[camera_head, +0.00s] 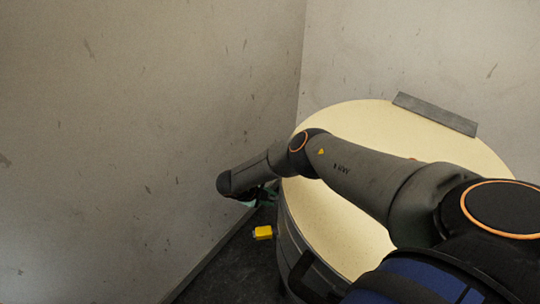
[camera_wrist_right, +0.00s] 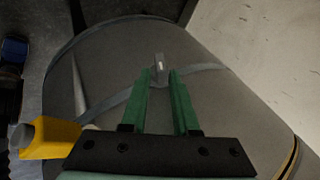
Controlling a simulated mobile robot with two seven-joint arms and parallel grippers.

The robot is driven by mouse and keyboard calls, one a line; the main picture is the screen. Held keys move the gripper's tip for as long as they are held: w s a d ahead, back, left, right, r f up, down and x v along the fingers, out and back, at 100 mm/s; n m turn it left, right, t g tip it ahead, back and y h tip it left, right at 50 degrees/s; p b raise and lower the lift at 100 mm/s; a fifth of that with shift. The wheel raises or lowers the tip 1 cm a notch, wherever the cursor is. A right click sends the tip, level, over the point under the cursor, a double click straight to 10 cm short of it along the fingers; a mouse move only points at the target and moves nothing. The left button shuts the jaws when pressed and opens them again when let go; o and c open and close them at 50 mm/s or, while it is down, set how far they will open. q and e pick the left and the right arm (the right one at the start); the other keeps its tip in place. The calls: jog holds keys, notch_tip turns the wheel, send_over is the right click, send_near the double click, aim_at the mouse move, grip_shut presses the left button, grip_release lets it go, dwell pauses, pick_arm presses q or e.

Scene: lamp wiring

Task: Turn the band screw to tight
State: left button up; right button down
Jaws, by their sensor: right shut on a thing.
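The band screw (camera_wrist_right: 158,64) is a small grey upright tab on a thin grey band (camera_wrist_right: 205,69) that runs around the dark grey side of a large round body (camera_wrist_right: 110,50). My right gripper (camera_wrist_right: 160,74) has its two green fingers on either side of the screw, shut on it at the fingertips. In the head view my right arm reaches left across the round body's cream top (camera_head: 340,225), and the right gripper (camera_head: 262,193) shows only partly beyond the rim. The screw is hidden there. My left gripper is in neither view.
A yellow block-like part (camera_head: 263,232) sticks out at the round body's side; a yellow part also shows left of the fingers in the wrist view (camera_wrist_right: 50,138). A grey bar (camera_head: 435,114) stands at the top's far edge. Walls (camera_head: 150,110) stand close at the left and back.

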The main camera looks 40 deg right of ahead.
jog(key=shift+s+d+f+h, duration=0.2)
jog(key=shift+s+f+h, duration=0.1)
jog(key=shift+h, duration=0.2)
jog(key=shift+d, duration=0.1)
jog(key=c, duration=1)
grip_release()
jog(key=shift+o, duration=0.9)
jog(key=shift+w, duration=0.1)
